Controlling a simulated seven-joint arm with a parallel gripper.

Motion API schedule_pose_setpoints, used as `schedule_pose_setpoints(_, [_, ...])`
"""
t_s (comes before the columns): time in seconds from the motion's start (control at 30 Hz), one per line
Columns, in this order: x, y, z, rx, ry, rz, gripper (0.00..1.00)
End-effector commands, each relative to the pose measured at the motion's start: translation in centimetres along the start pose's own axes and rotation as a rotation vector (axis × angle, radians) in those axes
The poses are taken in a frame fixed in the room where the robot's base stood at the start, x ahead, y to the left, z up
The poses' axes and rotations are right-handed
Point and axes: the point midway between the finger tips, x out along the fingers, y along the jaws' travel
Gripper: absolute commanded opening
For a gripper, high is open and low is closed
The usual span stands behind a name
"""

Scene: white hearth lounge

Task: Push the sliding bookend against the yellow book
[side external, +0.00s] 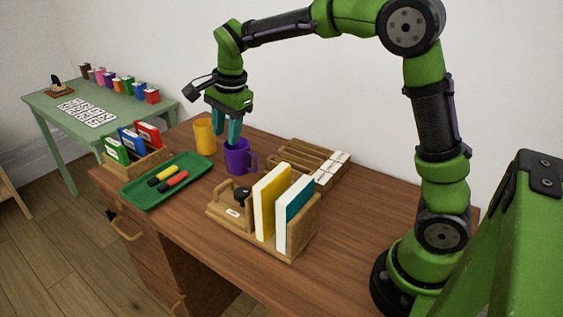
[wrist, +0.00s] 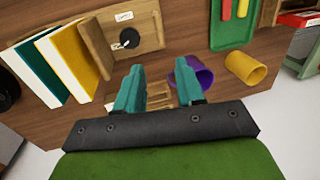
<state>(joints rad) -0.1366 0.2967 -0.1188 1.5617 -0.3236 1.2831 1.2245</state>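The wooden book rack (side external: 219,222) stands on the desk and also shows at the top of the wrist view (wrist: 157,30). The sliding bookend has a black knob (side external: 242,194), seen from above in the wrist view (wrist: 129,38). The yellow book (side external: 266,204) stands upright to its right, with the teal-covered book (side external: 297,215) beyond it. In the wrist view the yellow book (wrist: 82,50) is left of the knob; I cannot tell the exact gap. My gripper (side external: 230,138) is raised by the purple mug, away from the rack, with its teal fingers (wrist: 158,92) apart and empty.
A purple mug (side external: 237,158) and an orange cup (side external: 204,137) stand behind the rack. A green tray (side external: 190,162) with markers lies left of it. A slotted wooden organizer (side external: 300,152) sits behind the books. Bare desk (side external: 365,215) lies to the right.

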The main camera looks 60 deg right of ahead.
Motion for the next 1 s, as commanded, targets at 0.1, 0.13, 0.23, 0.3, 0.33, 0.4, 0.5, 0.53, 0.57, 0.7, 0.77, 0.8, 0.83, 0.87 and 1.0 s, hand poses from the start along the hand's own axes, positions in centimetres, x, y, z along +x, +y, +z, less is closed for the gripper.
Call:
schedule_pose_setpoints(0.1, [2.5,0.1,0.0,-0.001,0.000,0.006,0.38])
schedule_pose_setpoints(0.13, [3.1,0.1,0.0,-0.001,0.000,0.006,0.38])
schedule_pose_setpoints(0.23, [5.4,0.1,0.0,-0.001,0.000,0.006,0.38])
schedule_pose_setpoints(0.3, [6.9,0.1,0.0,-0.002,0.000,0.006,0.38])
schedule_pose_setpoints(0.33, [7.6,0.1,0.0,-0.002,0.000,0.005,0.38])
schedule_pose_setpoints(0.4, [9.1,0.1,0.0,-0.002,0.000,0.006,0.38])
schedule_pose_setpoints(0.5, [11.2,0.1,0.0,-0.002,0.000,0.005,0.38])
schedule_pose_setpoints(0.53, [11.7,0.1,0.0,-0.002,0.000,0.004,0.38])
schedule_pose_setpoints(0.57, [12.2,0.1,0.0,-0.002,-0.001,0.004,0.38])
schedule_pose_setpoints(0.7, [14.1,0.1,0.0,-0.002,0.000,0.002,0.38])
schedule_pose_setpoints(0.77, [14.5,0.1,0.0,-0.002,0.000,0.001,0.38])
schedule_pose_setpoints(0.8, [14.8,0.0,0.0,-0.003,0.000,0.000,0.38])
schedule_pose_setpoints(0.83, [14.9,0.0,0.0,-0.003,0.000,0.000,0.38])
schedule_pose_setpoints(0.87, [15.1,0.0,0.0,-0.003,0.000,0.000,0.38])
schedule_pose_setpoints(1.0, [15.2,0.0,0.0,-0.003,-0.001,0.000,0.38])
